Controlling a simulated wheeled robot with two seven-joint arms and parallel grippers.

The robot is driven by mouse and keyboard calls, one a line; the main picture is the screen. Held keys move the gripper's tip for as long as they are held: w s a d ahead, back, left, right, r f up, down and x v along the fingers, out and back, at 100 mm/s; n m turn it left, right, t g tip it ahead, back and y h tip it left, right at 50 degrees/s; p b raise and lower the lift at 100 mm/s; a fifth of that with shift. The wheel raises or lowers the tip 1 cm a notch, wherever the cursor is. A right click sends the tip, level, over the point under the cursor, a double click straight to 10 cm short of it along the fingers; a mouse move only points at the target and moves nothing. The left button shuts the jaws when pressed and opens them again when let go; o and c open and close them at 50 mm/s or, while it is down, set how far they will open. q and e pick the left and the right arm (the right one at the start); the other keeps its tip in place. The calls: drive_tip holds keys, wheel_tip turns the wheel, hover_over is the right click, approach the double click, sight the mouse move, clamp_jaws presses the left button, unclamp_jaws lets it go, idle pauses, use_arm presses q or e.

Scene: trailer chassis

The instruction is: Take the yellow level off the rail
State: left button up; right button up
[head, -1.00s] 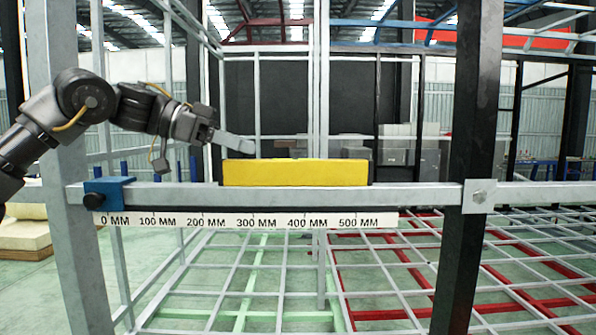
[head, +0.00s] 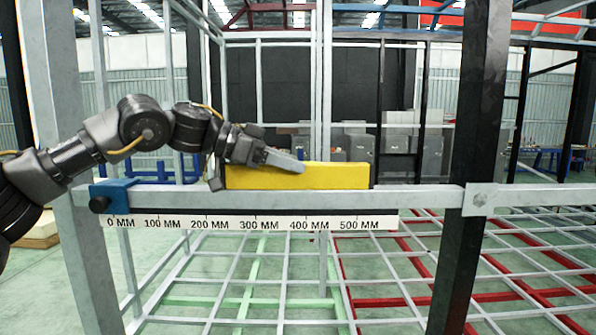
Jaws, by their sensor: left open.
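The yellow level (head: 325,177) lies along the top of the grey horizontal rail (head: 425,196), above roughly the 250 to 500 mm marks of the scale. One finger shows across the level's top edge; the other is mostly hidden. The gripper is open, and I cannot tell whether it touches the level. My right gripper is not in view.
A blue clamp block (head: 112,194) with a black knob sits on the rail's left end. A white millimetre scale (head: 250,223) runs below the rail. A grey post (head: 60,110) stands at left and a black post (head: 475,150) at right. Grid frames lie behind.

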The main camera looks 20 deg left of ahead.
use_arm(q)
drive_tip(key=shift+s+a, duration=0.15)
drive_tip(key=shift+a, duration=0.05)
drive_tip(key=c, duration=0.4)
drive_tip(key=shift+d, duration=0.1)
clamp_jaws()
